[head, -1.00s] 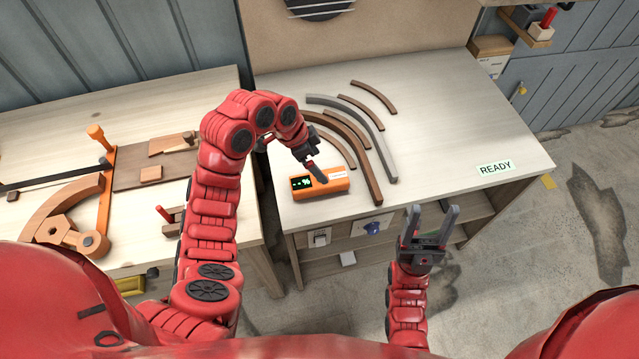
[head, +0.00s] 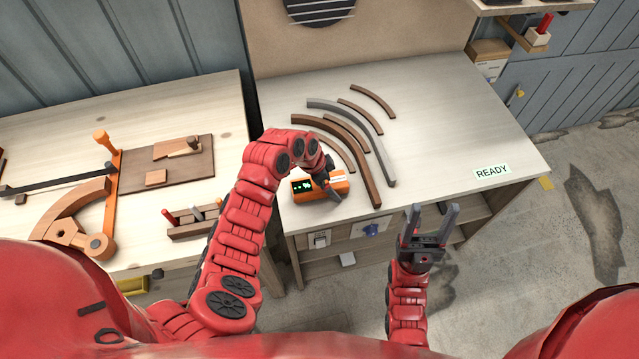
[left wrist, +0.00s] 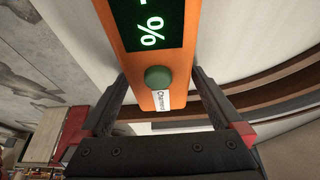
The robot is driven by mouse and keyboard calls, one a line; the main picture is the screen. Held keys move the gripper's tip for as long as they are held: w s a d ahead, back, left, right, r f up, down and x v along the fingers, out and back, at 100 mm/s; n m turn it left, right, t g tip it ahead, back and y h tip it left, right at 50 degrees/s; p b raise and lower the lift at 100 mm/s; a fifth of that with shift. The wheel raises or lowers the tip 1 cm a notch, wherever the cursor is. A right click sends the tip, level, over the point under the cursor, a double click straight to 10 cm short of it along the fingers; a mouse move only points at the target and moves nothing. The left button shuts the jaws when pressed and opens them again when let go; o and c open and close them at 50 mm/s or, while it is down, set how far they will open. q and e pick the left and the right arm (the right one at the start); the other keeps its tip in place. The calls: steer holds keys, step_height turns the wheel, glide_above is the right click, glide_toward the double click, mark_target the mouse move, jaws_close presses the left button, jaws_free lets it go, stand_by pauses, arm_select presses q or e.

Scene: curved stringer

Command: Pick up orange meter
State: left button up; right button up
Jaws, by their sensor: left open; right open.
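The orange meter (head: 308,195) lies on the right-hand workbench near its front left corner, its dark display lit with green characters. My left gripper (head: 330,190) is open over the meter. In the left wrist view the meter (left wrist: 139,62) shows close up, with a green "%" and a round green button. The two fingers of the left gripper (left wrist: 160,78) stand on either side of it there. I cannot tell whether they touch it. My right gripper (head: 433,210) is open and empty, in front of the bench's front edge.
Several curved brown and grey strips (head: 372,180) lie just behind and right of the meter. A "READY" label (head: 492,171) is on the bench's right side, where the top is clear. The left bench (head: 215,120) holds wooden parts and an orange clamp (head: 108,190).

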arm_select(q)
steer(key=c, duration=1.2)
steer(key=shift+c, duration=0.2)
steer(key=shift+w, duration=0.1)
